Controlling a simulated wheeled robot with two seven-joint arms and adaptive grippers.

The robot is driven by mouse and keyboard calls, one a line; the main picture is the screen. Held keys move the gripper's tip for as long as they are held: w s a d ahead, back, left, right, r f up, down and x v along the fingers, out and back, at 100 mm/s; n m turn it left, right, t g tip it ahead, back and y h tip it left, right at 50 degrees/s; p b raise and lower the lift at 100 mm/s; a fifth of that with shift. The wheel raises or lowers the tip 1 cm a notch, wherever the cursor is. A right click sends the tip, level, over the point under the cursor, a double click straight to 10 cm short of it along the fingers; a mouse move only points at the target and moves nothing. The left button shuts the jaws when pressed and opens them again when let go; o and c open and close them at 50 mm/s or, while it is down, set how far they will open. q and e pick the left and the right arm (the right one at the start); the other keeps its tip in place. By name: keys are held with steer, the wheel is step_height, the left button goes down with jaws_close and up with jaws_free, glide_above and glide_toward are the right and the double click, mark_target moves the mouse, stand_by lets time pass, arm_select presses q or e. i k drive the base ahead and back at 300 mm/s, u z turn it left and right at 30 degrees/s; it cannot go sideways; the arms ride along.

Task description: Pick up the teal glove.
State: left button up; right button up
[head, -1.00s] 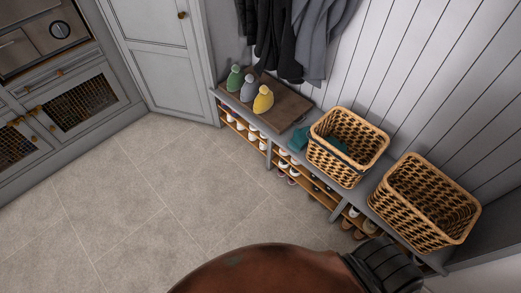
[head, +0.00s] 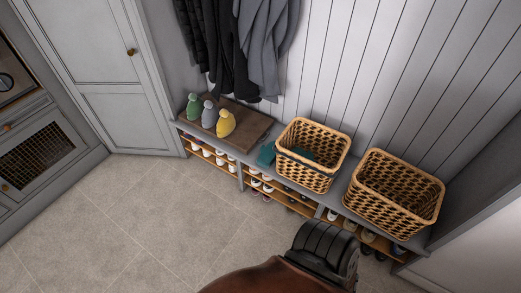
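A teal glove (head: 266,154) lies on the grey bench (head: 348,172), just left of the left wicker basket (head: 313,173) and close to it. Something else teal shows inside that basket through its opening; I cannot tell what it is. Neither of my grippers is in view; only a brown and black part of my own body shows at the bottom.
A brown tray (head: 258,121) holds a green, a grey and a yellow bobble hat (head: 226,123). A second wicker basket (head: 394,190) stands to the right. Shoes fill the shelves below. Dark coats (head: 262,45) hang above. The tiled floor (head: 150,220) in front is clear.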

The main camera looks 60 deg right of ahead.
mark_target(267, 157)
steer(key=z, duration=0.15)
steer(key=i, duration=1.85)
steer(key=z, duration=0.9)
steer(key=i, duration=1.2)
steer(key=z, duration=1.6)
steer(key=i, duration=0.7)
steer(key=z, duration=0.6)
